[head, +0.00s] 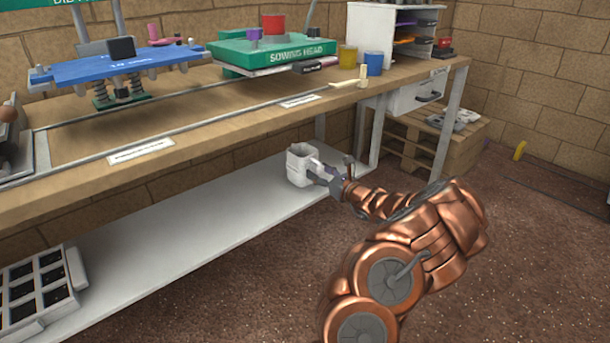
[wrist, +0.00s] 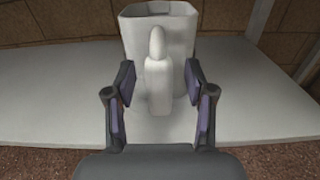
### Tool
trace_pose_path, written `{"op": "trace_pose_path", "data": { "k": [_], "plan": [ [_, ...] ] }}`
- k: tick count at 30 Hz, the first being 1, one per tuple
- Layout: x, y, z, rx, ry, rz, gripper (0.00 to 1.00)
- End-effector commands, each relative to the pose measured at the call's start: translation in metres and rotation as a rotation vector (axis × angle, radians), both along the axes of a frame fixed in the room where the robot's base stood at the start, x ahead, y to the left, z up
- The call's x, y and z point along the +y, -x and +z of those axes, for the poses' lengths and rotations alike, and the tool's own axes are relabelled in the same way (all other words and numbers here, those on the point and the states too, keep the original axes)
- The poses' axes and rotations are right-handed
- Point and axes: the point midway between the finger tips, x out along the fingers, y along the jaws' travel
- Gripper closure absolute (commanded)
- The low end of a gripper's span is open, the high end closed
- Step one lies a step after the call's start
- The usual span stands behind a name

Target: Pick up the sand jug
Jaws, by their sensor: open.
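The sand jug is a pale grey-white jug (head: 299,166) standing upright on the low white shelf (head: 190,225), near its right end. In the wrist view the jug (wrist: 185,30) stands straight ahead, with its handle (wrist: 158,78) facing me. My gripper (head: 325,172) reaches the jug from the right, close to the handle. In the wrist view my gripper (wrist: 158,85) is open, with one finger on each side of the handle. A small gap shows between each finger pad and the handle. The jug's contents are hidden.
The wooden bench top (head: 225,110) overhangs the shelf above the jug. A grey bench leg (head: 371,135) stands right of the jug. A black-celled tray (head: 38,290) sits at the shelf's left end. A wooden pallet (head: 420,140) lies beyond. The shelf between tray and jug is clear.

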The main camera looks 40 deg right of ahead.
Motion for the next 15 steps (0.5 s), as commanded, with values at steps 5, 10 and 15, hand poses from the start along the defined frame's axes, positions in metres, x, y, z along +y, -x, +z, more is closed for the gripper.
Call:
{"op": "trace_pose_path", "data": {
  "k": [5,10,15],
  "plan": [
    [0.0,-0.0073,0.0008,-0.001,0.001,0.0,0.46],
    [0.0004,-0.0074,0.0012,-0.002,0.0,0.001,0.46],
    [0.0007,-0.0074,0.0013,-0.002,0.0,0.001,0.64]
  ]
}}
